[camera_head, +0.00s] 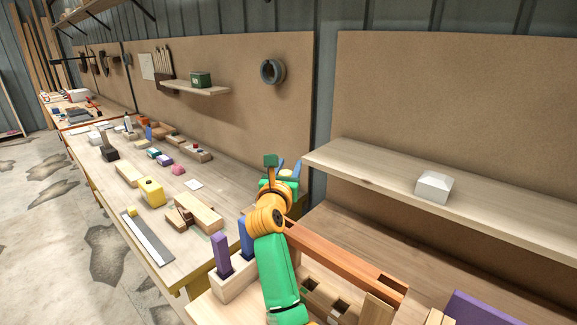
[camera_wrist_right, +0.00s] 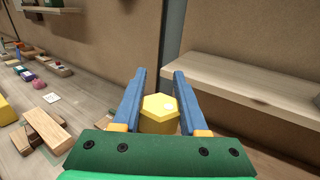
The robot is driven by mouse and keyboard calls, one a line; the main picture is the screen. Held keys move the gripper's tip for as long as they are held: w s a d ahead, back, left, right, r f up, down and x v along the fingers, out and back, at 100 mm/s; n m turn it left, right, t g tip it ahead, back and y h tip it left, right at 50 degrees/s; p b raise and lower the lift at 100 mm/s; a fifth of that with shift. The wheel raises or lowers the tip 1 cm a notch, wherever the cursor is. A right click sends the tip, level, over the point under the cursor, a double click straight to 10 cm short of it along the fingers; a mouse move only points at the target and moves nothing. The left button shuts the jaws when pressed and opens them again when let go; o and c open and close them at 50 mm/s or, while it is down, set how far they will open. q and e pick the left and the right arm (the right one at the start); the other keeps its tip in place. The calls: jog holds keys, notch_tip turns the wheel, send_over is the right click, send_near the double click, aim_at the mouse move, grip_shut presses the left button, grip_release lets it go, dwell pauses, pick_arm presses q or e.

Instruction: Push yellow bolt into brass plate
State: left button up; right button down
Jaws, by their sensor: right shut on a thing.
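My right gripper (camera_head: 288,167) is out past the orange and green arm, near the left end of the long wooden shelf. In the right wrist view its blue fingers (camera_wrist_right: 160,75) are shut on the yellow bolt (camera_wrist_right: 160,108), with its six-sided head facing the camera. In the head view the bolt is small and mostly hidden by the gripper. I cannot make out a brass plate in either view. My left gripper is not in view.
A wooden shelf (camera_head: 466,213) with a white block (camera_head: 434,186) runs along the right. A wooden holder (camera_head: 233,283) with purple and blue pegs stands left of my arm. The workbench (camera_head: 110,190) at left carries a yellow block (camera_head: 151,191) and several loose blocks.

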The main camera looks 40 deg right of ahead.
notch_tip(320, 180, down, 4)
jog(key=shift+w+r+b, duration=0.1)
jog(key=shift+b, duration=1.05)
jog(key=shift+p, duration=0.3)
jog(key=shift+f+b, duration=3.15)
jog(key=shift+f, duration=0.55)
jog(key=shift+c, duration=1.8)
grip_release()
jog(key=shift+a, duration=0.1)
